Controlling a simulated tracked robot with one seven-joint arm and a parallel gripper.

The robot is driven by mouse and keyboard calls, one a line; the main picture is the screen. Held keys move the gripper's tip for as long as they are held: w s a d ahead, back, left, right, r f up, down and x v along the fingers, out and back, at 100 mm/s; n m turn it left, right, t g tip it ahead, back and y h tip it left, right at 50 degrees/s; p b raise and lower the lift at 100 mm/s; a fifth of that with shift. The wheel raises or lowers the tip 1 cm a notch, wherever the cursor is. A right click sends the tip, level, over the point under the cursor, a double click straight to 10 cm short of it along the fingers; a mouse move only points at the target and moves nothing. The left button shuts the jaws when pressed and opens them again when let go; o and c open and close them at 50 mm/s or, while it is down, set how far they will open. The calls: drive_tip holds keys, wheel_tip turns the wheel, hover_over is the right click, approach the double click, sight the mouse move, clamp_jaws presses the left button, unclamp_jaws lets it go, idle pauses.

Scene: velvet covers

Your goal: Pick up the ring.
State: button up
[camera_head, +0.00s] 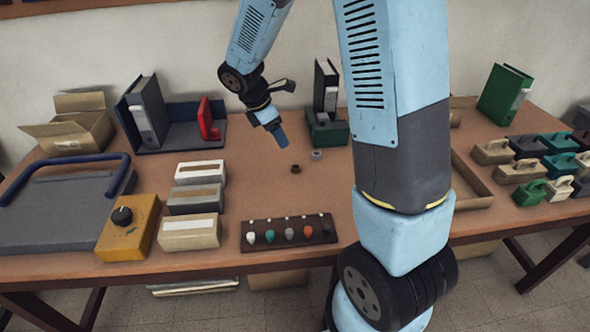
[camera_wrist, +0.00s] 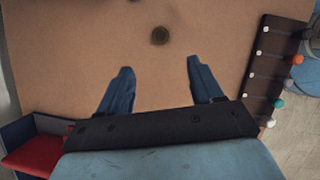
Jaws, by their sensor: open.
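A small dark brown round piece (camera_head: 296,169), which looks like the ring, lies on the brown table in the head view. It also shows near the top middle of the wrist view (camera_wrist: 159,35), too blurred to make out its hole. A small grey round piece (camera_head: 316,155) lies just behind it to the right; I cannot tell whether this is a ring too. My gripper (camera_head: 281,139) is above the table, to the left of and behind the brown piece. In the wrist view its two blue fingers (camera_wrist: 159,68) are apart with nothing between them, and the brown piece lies beyond their tips.
A dark rack (camera_head: 278,242) with several coloured knobs lies at the table's front edge. Several pale boxes (camera_head: 190,231) stand left. A green tray (camera_head: 338,134) with a binder stands behind. A blue-grey organiser (camera_head: 180,136) holds a red item.

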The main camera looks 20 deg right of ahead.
sight(296, 166)
drive_tip(key=x, duration=1.4)
drive_tip(key=shift+f, duration=0.1)
drive_tip(key=c, duration=1.1)
